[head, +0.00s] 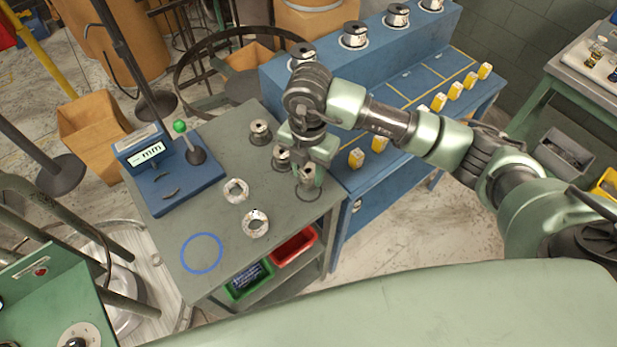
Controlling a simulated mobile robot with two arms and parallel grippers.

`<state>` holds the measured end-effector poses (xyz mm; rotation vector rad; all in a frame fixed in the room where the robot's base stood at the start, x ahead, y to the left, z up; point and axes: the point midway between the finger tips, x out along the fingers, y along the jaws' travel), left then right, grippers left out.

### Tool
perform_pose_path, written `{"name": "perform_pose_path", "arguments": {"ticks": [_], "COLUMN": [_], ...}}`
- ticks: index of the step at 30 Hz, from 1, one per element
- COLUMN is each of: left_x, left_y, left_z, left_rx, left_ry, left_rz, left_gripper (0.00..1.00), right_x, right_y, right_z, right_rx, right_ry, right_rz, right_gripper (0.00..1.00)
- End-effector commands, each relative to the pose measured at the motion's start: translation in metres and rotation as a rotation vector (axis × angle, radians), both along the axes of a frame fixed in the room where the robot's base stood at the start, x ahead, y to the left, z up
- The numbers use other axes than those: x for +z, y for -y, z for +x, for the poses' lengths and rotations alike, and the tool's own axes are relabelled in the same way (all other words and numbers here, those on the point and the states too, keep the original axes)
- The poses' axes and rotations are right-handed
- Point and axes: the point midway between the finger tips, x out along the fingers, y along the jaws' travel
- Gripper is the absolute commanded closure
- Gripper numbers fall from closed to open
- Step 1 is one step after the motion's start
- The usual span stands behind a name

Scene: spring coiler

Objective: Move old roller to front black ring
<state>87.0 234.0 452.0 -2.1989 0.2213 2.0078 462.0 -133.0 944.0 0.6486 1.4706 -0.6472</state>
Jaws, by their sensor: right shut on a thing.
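My right gripper (305,172) comes down from above at the right front corner of the grey table. It is shut on a worn metal roller (307,184), held upright; the fingers hide part of it. The front black ring (311,198) shows on the tabletop around the roller's lower end. I cannot tell whether the roller touches the table. Another roller (281,158) stands just behind and left of the gripper, and one more (260,130) stands farther back. My left gripper is not in view.
Two pale rollers (236,190) (255,223) sit mid-table on the grey table (215,220). A blue ring (202,252) is marked at its front left. A blue gauge (170,170) stands at the back left. The blue bench (375,190) adjoins on the right.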

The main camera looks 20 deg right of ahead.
Motion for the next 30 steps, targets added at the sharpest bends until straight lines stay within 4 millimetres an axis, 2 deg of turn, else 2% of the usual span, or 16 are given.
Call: {"name": "perform_pose_path", "arguments": {"ticks": [6,9,20,21,23,30], "left_x": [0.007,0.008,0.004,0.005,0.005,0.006], "left_y": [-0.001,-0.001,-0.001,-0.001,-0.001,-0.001], "left_z": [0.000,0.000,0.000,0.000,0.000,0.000], "left_rx": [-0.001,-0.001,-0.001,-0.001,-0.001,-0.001], "left_ry": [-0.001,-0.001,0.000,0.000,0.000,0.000], "left_rz": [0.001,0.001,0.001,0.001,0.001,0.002], "left_gripper": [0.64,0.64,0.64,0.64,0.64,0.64], "right_x": [-0.030,-0.039,-0.044,-0.044,-0.043,-0.043], "right_y": [0.000,0.000,0.000,0.000,0.000,0.000], "right_z": [-0.001,-0.001,0.000,-0.001,-0.001,-0.001], "right_rx": [0.000,0.000,0.001,0.001,0.001,0.001], "right_ry": [-0.004,-0.001,0.000,-0.001,-0.001,-0.001], "right_rz": [-0.001,0.000,0.000,-0.001,0.000,-0.001], "right_gripper": [1.00,1.00,1.00,0.56,0.40,0.40]}}
